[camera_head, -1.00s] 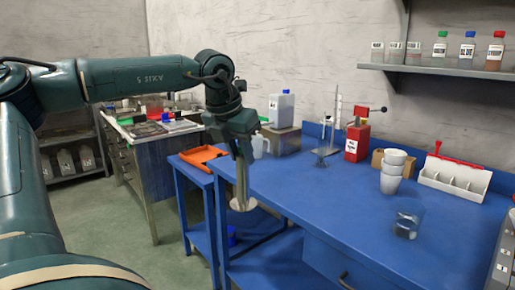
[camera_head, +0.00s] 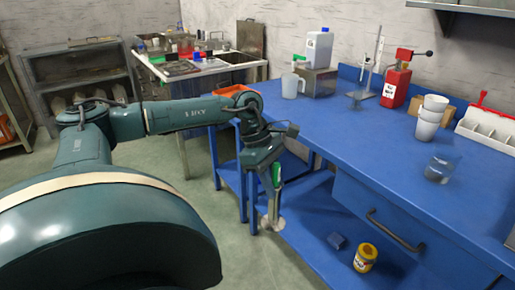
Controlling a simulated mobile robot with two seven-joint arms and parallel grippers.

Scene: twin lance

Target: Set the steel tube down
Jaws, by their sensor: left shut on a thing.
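The steel tube (camera_head: 272,208) is a thin grey upright piece with a pale round disc at its lower end. My left gripper (camera_head: 270,185) points down and is shut on the tube's upper part. It holds the tube nearly upright at the left front of the blue bench (camera_head: 420,178), below the bench top's height. In the picture the disc overlaps the left end of the bench's lower shelf (camera_head: 310,218). I cannot tell whether the disc touches anything. The tube's top is hidden by the gripper. My right gripper is out of view.
The bench's front middle is clear.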

